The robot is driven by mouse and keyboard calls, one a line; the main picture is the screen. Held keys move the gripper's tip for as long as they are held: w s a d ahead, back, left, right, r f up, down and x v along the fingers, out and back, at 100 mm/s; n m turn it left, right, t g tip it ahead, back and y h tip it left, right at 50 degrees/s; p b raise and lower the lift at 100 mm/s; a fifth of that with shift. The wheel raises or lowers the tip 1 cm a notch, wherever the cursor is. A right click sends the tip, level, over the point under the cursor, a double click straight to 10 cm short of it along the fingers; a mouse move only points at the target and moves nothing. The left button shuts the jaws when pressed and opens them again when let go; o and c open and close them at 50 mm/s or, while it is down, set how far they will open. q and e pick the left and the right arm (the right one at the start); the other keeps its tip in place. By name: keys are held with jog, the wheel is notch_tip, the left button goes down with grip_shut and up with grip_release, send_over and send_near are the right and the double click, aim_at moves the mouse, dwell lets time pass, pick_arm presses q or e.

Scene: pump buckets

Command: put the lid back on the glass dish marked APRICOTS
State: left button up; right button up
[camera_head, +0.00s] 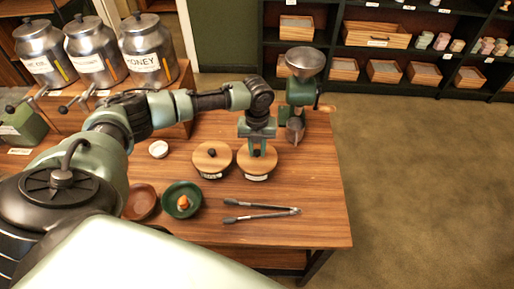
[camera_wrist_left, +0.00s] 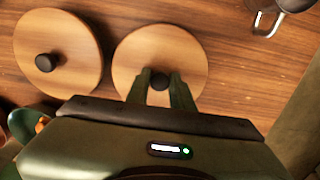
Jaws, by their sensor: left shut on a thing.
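Two round wooden lids with dark knobs show side by side on the table, each over a dish with a white label too small to read, so I cannot tell which is marked APRICOTS. My left gripper (camera_head: 257,149) points down and is shut on the dark knob (camera_wrist_left: 160,82) of the right lid (camera_head: 257,164). This lid also shows in the left wrist view (camera_wrist_left: 133,60). It looks level over the right dish (camera_head: 256,178); I cannot tell if it touches the rim. The left lid (camera_head: 212,158) lies over the left dish (camera_head: 210,176). My right gripper is out of view.
A green grinder (camera_head: 301,92) stands behind my gripper, with a metal cup (camera_head: 295,132) beside it. Tongs (camera_head: 262,215) lie in front. A green bowl (camera_head: 171,204) holding something orange, a brown bowl (camera_head: 140,201) and a small white bowl (camera_head: 158,149) sit left. The table's right side is clear.

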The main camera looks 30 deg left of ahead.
pick_arm(q)
jog(key=shift+f, duration=0.1)
jog(key=o, duration=1.4)
notch_tip(320, 180, up, 6)
jog(key=p, duration=0.5)
jog(key=shift+f, duration=0.2)
grip_shut()
